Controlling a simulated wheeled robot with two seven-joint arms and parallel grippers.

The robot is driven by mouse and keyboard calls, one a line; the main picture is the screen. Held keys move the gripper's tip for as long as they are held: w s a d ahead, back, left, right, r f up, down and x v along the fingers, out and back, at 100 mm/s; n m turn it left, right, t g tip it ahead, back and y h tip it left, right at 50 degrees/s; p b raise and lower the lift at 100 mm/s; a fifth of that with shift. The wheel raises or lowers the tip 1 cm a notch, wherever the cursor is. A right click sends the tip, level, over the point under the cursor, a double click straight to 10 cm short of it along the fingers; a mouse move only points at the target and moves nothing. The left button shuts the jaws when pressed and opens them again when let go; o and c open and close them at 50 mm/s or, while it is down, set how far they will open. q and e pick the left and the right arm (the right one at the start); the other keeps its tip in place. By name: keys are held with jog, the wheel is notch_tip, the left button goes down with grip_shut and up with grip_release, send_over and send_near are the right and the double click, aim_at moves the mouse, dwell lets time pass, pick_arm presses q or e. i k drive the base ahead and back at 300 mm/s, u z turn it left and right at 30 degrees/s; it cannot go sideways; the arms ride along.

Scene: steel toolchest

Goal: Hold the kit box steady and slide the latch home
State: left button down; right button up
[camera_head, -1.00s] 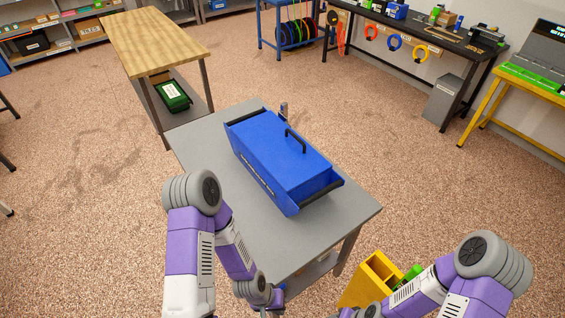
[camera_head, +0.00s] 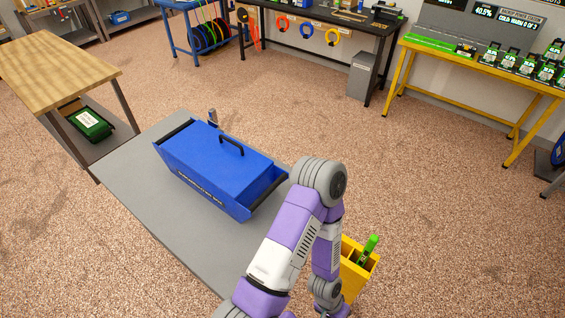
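The blue kit box (camera_head: 215,172) sits on the grey table (camera_head: 160,215), left of the picture's middle. I cannot clearly pick out a latch. No gripper is seen touching the box. My other arm is out of view.
A yellow bin (camera_head: 354,285) with a green item (camera_head: 368,248) stands right of my arm, partly hidden. A small dark upright object (camera_head: 212,117) is behind the box. A wooden-topped table (camera_head: 55,68) stands at left. The floor at right is open.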

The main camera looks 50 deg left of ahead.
aim_at(213, 121)
jog(key=z, duration=1.5)
jog(key=k, duration=2.55)
jog(key=u, duration=2.1)
jog(key=i, duration=0.15)
jog(key=z, duration=0.15)
